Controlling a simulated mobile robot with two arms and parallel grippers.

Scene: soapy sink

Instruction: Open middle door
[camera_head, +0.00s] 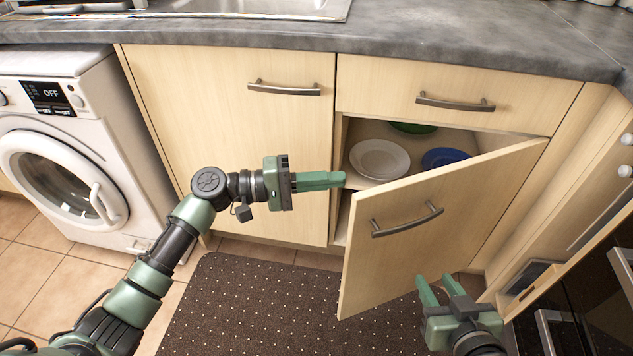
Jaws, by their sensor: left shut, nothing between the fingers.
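The cabinet door (430,225) under the drawer stands partly open, swung out on its right side, with a gap at its left edge. Its curved metal handle (408,220) is bare. My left gripper (343,179) is shut and empty, with its fingertips at the opening beside the door's free edge; I cannot tell whether they touch it. My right gripper (438,288) is in front of the door's lower right part, below the handle, with its two fingers apart and nothing seen between them.
Inside the cabinet are a white plate (380,159), a blue plate (444,158) and a green dish (413,128). A closed cabinet door (230,130) is to the left, a drawer (450,85) above. A washing machine (75,150) stands at left. A dotted mat (250,310) covers the floor.

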